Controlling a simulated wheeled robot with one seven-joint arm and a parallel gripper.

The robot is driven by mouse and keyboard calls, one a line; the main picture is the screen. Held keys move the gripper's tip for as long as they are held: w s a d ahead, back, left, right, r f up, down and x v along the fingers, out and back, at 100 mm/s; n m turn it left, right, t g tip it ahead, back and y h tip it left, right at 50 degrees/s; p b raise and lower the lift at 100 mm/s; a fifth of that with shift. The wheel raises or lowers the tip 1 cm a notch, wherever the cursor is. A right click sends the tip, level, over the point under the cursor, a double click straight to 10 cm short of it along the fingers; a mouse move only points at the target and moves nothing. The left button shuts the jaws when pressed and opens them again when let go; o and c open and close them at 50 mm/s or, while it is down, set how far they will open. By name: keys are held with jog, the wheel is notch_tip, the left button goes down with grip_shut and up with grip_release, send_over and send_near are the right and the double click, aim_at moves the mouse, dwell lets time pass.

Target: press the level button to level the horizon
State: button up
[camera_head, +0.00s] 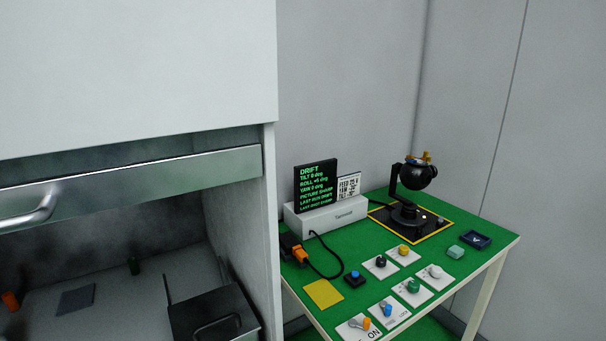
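A black gimbal camera (414,176) stands on a dark, yellow-edged pad (440,229) at the back right of a green-topped table. A black screen (316,186) with green text stands on a white box (326,215); it appears to read DRIFT, with tilt, a non-zero roll and yaw lines. A blue-topped button (354,274) on a dark base sits near the table's middle. White plates carry a black knob (380,261), a yellow knob (403,250), a green knob (412,286) and a grey one (435,271). I cannot read which control is level. My gripper is not in view.
A grey hood with a metal sash and handle (36,209) fills the left side, beside the table.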

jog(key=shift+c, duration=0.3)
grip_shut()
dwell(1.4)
